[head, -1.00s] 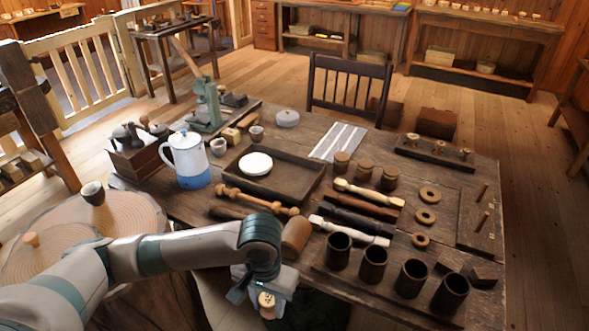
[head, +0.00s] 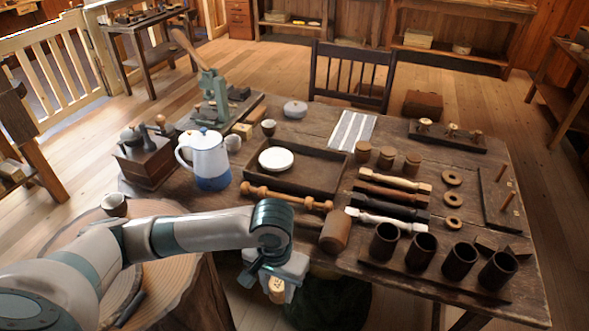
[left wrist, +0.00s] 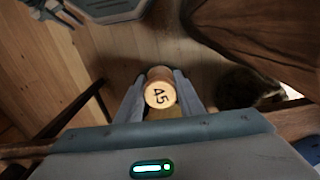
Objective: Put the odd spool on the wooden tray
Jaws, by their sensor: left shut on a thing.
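My left gripper (head: 277,288) is shut on a pale wooden spool (head: 276,284). In the left wrist view the spool (left wrist: 159,90) sits between the two fingers, its end facing the camera and marked "45". The gripper holds it in front of the table's near edge, below the tabletop, with floor beneath. The wooden tray (head: 318,172) is dark, shallow and rectangular, farther back on the table, with a white dish (head: 276,158) in it. Dark grey prongs (left wrist: 56,12) at the top left of the wrist view may be my right gripper; its state is unclear.
A turned wooden rod (head: 285,199) lies before the tray, and a wooden mallet head (head: 336,232) is at the near edge. A blue-and-white jug (head: 207,160) stands left of the tray. Three capped wooden cylinders (head: 388,157) and several dark cups (head: 422,248) stand to the right.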

